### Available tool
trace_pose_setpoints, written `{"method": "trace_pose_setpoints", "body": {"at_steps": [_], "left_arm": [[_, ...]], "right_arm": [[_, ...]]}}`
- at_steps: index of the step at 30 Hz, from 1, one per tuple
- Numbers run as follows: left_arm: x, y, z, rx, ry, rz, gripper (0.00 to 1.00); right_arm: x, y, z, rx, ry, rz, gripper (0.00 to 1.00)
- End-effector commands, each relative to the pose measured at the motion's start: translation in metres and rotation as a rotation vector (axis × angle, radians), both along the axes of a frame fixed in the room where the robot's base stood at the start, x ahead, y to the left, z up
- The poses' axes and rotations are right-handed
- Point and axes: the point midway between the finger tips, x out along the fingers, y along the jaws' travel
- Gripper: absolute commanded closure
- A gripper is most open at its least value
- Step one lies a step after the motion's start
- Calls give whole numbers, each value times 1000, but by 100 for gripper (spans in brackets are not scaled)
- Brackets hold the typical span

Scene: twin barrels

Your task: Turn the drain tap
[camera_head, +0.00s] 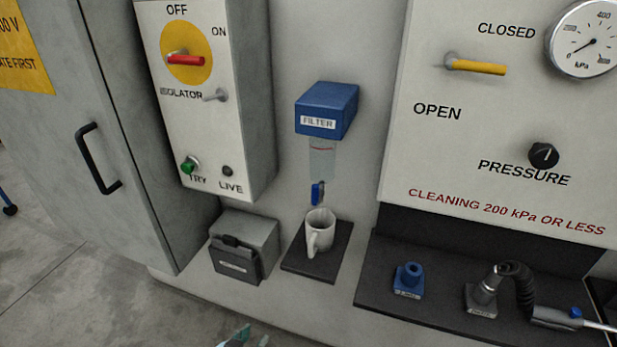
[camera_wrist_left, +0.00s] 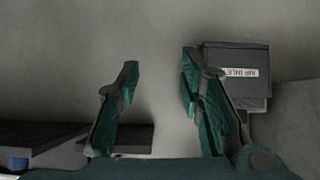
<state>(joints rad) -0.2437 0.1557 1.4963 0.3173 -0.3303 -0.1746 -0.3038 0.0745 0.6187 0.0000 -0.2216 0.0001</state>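The drain tap is a small blue lever (camera_head: 318,193) under the clear bowl (camera_head: 322,158) of the blue filter (camera_head: 326,110) in the head view. It hangs straight above a white mug (camera_head: 320,233) on a dark shelf (camera_head: 327,262). My left gripper (camera_head: 245,338) shows only as teal fingertips at the bottom edge of the head view, well below and left of the tap. In the left wrist view its two teal fingers (camera_wrist_left: 160,78) are spread apart with nothing between them. The tap does not show there. My right gripper is not in view.
A grey box with a dark front (camera_head: 235,262) stands left of the mug's shelf; it also shows in the left wrist view (camera_wrist_left: 235,85). The isolator panel (camera_head: 205,100) juts out upper left. A dark tool shelf (camera_head: 385,305) with a blue fitting (camera_head: 408,280) is at right.

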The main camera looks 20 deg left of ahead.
Motion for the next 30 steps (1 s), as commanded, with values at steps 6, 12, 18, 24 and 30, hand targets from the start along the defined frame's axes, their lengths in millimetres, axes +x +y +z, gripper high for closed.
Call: {"method": "trace_pose_setpoints", "body": {"at_steps": [6, 12, 18, 24, 30], "left_arm": [[66, -45, 282, -71, -504, -147, 66], [67, -63, 351, -89, -641, -203, 66], [111, -75, 350, -92, -642, -203, 66], [167, -90, 349, -91, -639, -204, 66], [196, -98, 348, -87, -639, -204, 66]], "right_arm": [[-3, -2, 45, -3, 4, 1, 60], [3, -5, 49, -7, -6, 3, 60], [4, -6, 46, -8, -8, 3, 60], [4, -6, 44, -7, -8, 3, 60], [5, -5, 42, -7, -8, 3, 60]]}}
